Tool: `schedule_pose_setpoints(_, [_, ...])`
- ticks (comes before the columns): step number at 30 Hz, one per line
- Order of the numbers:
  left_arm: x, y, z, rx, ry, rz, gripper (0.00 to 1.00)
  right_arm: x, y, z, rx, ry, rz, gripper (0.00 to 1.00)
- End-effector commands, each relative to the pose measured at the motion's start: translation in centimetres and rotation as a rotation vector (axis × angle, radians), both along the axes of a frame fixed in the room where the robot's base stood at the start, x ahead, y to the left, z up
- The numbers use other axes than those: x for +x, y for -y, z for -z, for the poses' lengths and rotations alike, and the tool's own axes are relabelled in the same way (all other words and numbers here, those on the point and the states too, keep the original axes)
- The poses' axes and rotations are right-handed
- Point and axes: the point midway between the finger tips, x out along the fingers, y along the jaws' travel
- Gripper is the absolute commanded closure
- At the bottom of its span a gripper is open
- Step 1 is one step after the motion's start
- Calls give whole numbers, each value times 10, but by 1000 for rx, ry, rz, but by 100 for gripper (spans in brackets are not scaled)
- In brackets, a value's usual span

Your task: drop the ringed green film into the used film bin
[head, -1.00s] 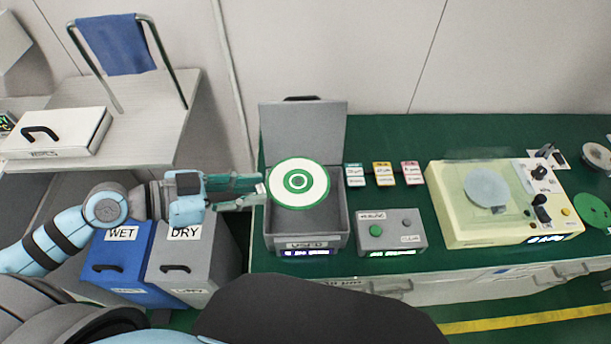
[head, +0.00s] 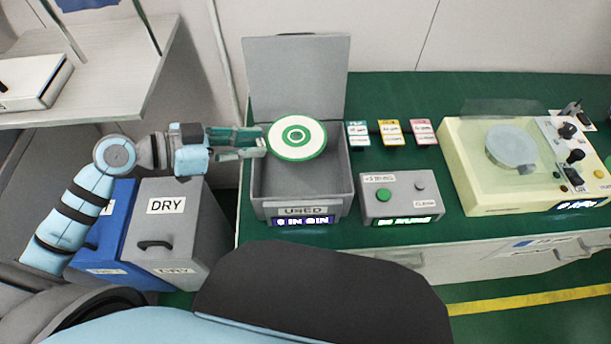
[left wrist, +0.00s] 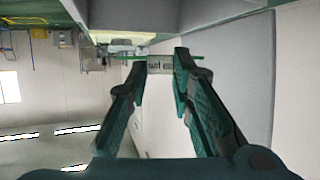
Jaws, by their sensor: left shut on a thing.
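The ringed green film (head: 297,137) is a white disc with a green rim and green rings. My left gripper (head: 262,143) is shut on its left edge, by what looks like a small pale tab, and holds it over the used film bin. In the left wrist view the tab (left wrist: 160,64) shows between the fingertips (left wrist: 160,62), with the film seen edge-on as a thin green line. The used film bin (head: 303,209) is a grey box labelled USED, its lid raised at the back, its display reading "0 IN BIN". My right gripper is not in view.
A grey button box (head: 402,197) stands right of the bin, with small coloured cards (head: 390,132) behind it. A cream lapping machine (head: 480,180) is further right. Blue and grey DRY bins (head: 178,225) stand below my left arm.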

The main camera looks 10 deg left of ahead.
Motion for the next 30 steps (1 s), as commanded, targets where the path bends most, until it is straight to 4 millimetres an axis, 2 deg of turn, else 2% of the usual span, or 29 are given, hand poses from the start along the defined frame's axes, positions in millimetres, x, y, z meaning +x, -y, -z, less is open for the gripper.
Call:
schedule_pose_setpoints(2, [0,0,-2,0,0,0,100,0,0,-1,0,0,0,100])
schedule_pose_setpoints(3, [0,0,-2,0,0,0,76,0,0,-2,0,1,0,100])
schedule_pose_setpoints(7, [0,0,-2,0,0,0,56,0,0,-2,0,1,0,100])
schedule_pose_setpoints(17, [0,0,-5,0,2,1,56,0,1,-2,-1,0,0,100])
schedule_pose_setpoints(20, [1,0,-20,3,6,2,56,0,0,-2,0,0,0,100])
schedule_pose_setpoints(27, [1,0,-79,4,6,2,56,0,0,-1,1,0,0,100])
schedule_pose_setpoints(30, [1,0,-95,2,3,2,56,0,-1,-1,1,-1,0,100])
